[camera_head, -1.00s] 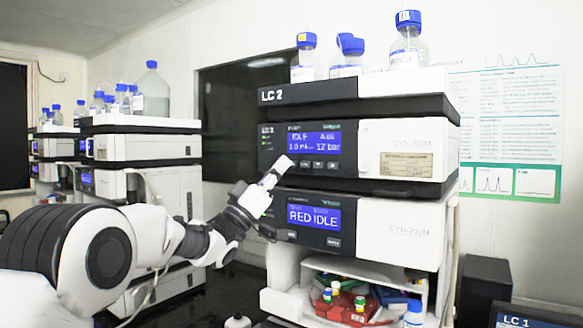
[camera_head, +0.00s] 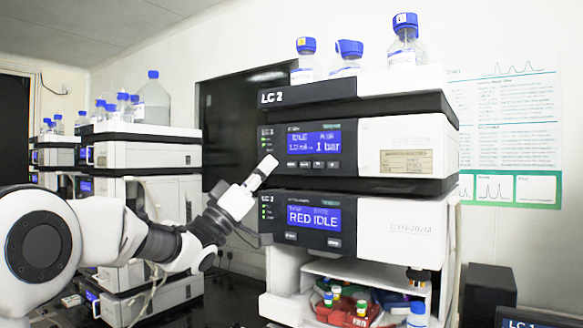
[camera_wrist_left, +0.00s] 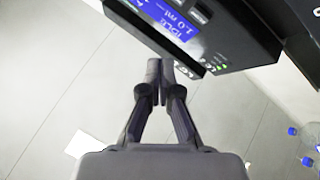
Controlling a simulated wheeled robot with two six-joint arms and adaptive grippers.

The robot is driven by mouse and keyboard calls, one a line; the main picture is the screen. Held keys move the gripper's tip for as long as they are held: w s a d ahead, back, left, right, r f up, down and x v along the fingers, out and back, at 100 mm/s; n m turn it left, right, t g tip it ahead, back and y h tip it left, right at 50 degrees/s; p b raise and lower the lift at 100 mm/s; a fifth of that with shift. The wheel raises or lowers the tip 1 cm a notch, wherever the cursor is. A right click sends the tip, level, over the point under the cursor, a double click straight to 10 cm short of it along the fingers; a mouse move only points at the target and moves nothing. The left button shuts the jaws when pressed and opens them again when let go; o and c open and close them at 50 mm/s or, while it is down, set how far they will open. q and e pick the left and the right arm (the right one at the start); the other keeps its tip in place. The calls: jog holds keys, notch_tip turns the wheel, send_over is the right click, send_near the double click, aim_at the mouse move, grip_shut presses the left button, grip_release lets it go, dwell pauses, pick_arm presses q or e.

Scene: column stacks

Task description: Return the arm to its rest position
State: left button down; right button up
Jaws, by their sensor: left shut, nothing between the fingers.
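My left arm comes in from the left of the head view, with its gripper (camera_head: 265,166) in front of the LC 2 stack (camera_head: 308,92). In the left wrist view the dark fingers (camera_wrist_left: 160,68) are together and hold nothing. The gripper tip overlaps the left edge of the upper module (camera_head: 307,150) in the head view. That module's blue display (camera_head: 314,143) reads IDLE and 1 bar. The display also shows at the top of the left wrist view (camera_wrist_left: 168,22), apart from the fingers. My right gripper is not in view.
Blue-capped bottles (camera_head: 407,48) stand on top of the stack. An open bay with a red vial rack (camera_head: 345,312) is below. Another instrument stack (camera_head: 140,150) stands behind my left arm. A dark screen (camera_head: 225,120) is on the wall.

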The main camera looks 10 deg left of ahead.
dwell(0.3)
